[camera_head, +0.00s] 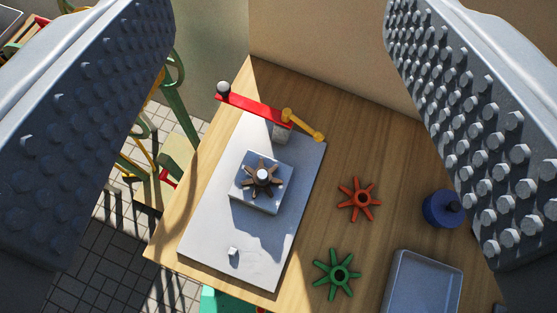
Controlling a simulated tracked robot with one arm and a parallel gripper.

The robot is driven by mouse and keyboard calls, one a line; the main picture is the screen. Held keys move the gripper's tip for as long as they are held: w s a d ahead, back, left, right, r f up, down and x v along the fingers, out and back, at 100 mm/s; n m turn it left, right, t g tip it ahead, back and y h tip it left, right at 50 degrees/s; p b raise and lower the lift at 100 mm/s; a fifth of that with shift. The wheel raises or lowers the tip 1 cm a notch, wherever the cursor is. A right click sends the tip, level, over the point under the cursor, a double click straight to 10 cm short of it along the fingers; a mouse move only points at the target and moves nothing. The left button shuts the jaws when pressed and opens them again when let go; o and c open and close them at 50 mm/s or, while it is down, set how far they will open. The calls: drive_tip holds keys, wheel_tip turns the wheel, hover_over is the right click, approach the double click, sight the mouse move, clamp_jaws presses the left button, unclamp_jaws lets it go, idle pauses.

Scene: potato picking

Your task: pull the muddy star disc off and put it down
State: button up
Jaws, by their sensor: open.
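The muddy star disc (262,178) is brown with several arms. It sits around a pale peg on a square grey block (244,196). The block stands on a light grey plate (213,240) on the wooden table. My gripper (280,130) is open, with its two studded jaws at the left and right edges of the view. Nothing is between the jaws close up. The disc lies well beyond them, a little left of the middle of the gap.
A red lever (250,107) with a dark knob and a yellow arm (305,126) stand behind the block. To the right lie an orange-red star (358,200), a green star (337,275), a blue round container (440,209) and a grey tray (400,283). A wall borders the table's back.

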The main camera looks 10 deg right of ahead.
drive_tip(key=w+f+n+g+p, duration=0.1)
drive_tip(key=w+f+n+g, duration=0.2)
drive_tip(key=w+f, duration=0.35)
drive_tip(key=w+f+n+g+p, duration=0.1)
drive_tip(key=w+f+n+g, duration=0.2)
drive_tip(key=f, duration=0.6)
drive_tip(key=n+g+p, duration=0.3)
drive_tip(key=n+g, duration=0.4)
drive_tip(key=g, duration=0.1)
hover_over(263, 173)
wheel_tip(263, 173, down, 21)
wheel_tip(263, 173, down, 13)
drive_tip(key=shift+f+p, duration=0.1)
drive_tip(key=shift+p, duration=0.25)
drive_tip(key=shift+c, duration=0.4)
drive_tip(key=c, duration=1)
drive_tip(key=shift+o, duration=0.8)
drive_tip(key=shift+r, duration=0.2)
drive_tip(key=shift+c, duration=0.7)
